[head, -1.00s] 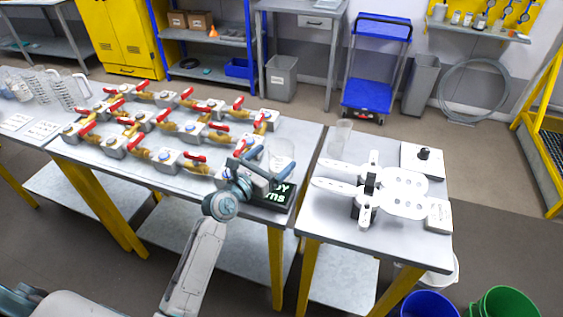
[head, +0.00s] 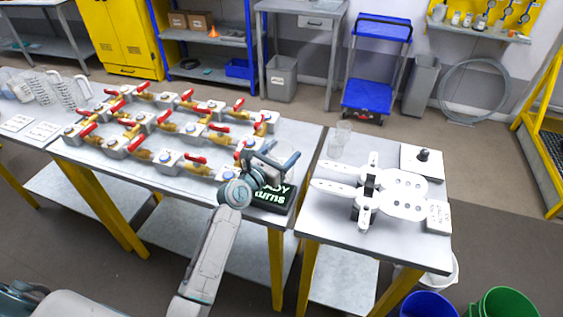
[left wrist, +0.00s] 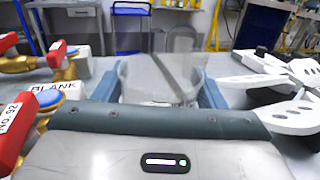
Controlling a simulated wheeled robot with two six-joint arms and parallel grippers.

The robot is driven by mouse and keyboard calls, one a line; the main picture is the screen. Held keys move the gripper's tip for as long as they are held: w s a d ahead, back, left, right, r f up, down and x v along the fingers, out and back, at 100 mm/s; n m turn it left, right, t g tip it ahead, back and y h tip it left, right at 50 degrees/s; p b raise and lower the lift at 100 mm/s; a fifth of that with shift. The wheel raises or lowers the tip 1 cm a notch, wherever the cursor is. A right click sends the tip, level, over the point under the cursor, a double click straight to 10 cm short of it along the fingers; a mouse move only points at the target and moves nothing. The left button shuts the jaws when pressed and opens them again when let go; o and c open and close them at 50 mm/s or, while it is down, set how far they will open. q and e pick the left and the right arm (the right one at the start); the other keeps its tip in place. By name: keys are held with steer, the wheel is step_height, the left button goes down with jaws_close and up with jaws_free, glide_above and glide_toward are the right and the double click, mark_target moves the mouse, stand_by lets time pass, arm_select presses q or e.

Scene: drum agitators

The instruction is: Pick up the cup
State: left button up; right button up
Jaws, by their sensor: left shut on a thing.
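A clear, see-through cup (head: 284,149) is between the fingers of my left gripper (head: 279,164), above the black sign at the right end of the valve table. In the left wrist view the cup (left wrist: 158,85) stands roughly upright between the two blue-grey fingers of the gripper (left wrist: 157,92), which are shut on it. Its lower part is hidden behind the gripper's body. I cannot tell whether its base touches anything. My right gripper is not in view.
Another clear vessel (head: 341,138) stands at the back left of the right table (head: 325,222). White paddle-like agitator parts (head: 402,194) lie on that table. Valves with red handles (head: 196,161) fill the left table. A black sign with pale letters (head: 272,198) is below the gripper.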

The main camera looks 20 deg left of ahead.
arm_select(q)
steer(key=shift+r, duration=0.1)
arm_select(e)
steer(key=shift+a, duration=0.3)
